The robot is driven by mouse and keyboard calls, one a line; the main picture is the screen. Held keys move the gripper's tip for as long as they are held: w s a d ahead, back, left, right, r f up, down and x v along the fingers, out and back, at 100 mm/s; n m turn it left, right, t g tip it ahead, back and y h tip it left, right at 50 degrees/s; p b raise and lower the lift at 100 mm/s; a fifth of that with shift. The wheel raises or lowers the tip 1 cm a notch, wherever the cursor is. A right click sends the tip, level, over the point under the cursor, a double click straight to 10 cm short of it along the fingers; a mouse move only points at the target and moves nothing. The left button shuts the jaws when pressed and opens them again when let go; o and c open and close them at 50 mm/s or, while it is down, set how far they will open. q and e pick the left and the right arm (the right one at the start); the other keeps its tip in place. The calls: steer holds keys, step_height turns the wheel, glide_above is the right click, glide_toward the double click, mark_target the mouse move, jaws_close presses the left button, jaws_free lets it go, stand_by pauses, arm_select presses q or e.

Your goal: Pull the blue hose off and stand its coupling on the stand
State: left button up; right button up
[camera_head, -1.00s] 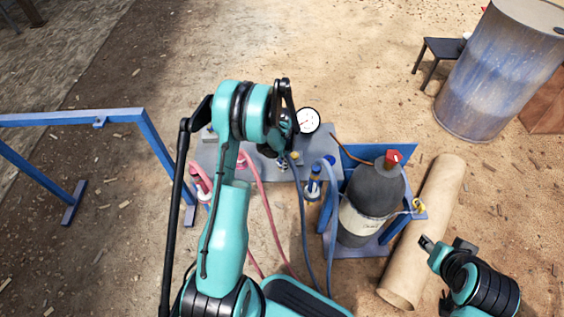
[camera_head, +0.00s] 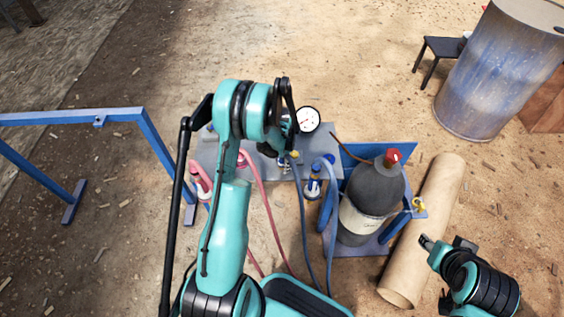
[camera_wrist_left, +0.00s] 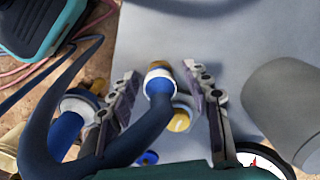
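A dark blue hose (camera_head: 302,205) runs up to the grey panel (camera_head: 215,160). In the left wrist view its curved end carries a blue coupling (camera_wrist_left: 158,84) with a white ring and brass tip. My left gripper (camera_wrist_left: 166,100) is open, with one finger on each side of the coupling and gaps showing. In the head view my left arm largely hides this gripper. Whether the coupling is seated on a fitting is unclear. A second blue hose (camera_head: 330,230) arches beside a blue-and-yellow fitting (camera_head: 314,182). I cannot tell which part is the stand. My right gripper (camera_head: 427,242) is at lower right, its opening unclear.
A pressure gauge (camera_head: 307,119) stands at the panel's back edge. Pink hoses (camera_head: 262,195) run at the left. A dark gas cylinder (camera_head: 375,190) sits in a blue frame right of the panel, beside a brown roll (camera_head: 436,200). A blue rail (camera_head: 150,140) stands left.

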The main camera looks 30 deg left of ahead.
arm_select(q)
steer(key=shift+r, duration=0.15)
step_height(320, 180, up, 12)
steer(key=shift+f, duration=0.1)
stand_by(0.4)
